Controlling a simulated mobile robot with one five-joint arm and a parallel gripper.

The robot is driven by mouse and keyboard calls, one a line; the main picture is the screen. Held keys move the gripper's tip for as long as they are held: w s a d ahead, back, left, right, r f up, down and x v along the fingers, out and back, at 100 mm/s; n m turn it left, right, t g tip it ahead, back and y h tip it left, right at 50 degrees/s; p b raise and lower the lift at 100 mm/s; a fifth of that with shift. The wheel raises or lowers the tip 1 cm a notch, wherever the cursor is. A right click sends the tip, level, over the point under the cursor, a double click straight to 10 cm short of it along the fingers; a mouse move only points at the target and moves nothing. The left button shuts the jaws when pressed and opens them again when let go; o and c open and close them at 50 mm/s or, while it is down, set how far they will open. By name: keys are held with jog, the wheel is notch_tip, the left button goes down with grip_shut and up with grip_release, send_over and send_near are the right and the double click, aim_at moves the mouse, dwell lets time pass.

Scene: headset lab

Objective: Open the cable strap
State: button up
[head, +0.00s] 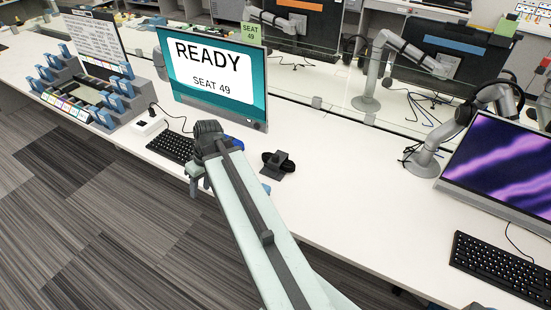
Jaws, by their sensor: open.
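My arm reaches over the desk (330,208), and my gripper (196,184) is at its far end, low over the front edge by the black keyboard (171,148). The gripper is open; its jaws are small and partly hidden by my wrist, and I see nothing held. A small dark item (278,165) with black loops and a grey block lies on the desk, right of my arm and apart from the gripper. I cannot tell whether it carries the cable strap. A blue thing (234,143) shows partly behind my wrist. No strap can be made out clearly.
A monitor (214,75) reading "READY SEAT 49" stands behind my wrist. A rack with blue holders (85,90) and a white box (148,124) stand left. A purple-screen monitor (503,165) and another keyboard (500,266) are right.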

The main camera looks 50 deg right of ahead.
jog(key=s+d+n+t+b, duration=0.1)
jog(key=s+d+t+b, duration=0.25)
jog(key=d, duration=1.85)
jog(key=t, duration=0.4)
send_near(276, 155)
jog(key=shift+w+a+f+n+g, duration=0.2)
jog(key=shift+w+f, duration=0.15)
jog(key=shift+w, duration=0.15)
jog(key=shift+w+a+f+n+g, duration=0.1)
jog(key=shift+w+a+f+n, duration=0.1)
jog(key=shift+w+f, duration=0.25)
jog(key=b+x, duration=0.6)
jog(key=x, duration=0.2)
jog(key=shift+d+r, duration=0.1)
jog(key=shift+d, duration=0.05)
jog(key=shift+r, duration=0.1)
grip_shut()
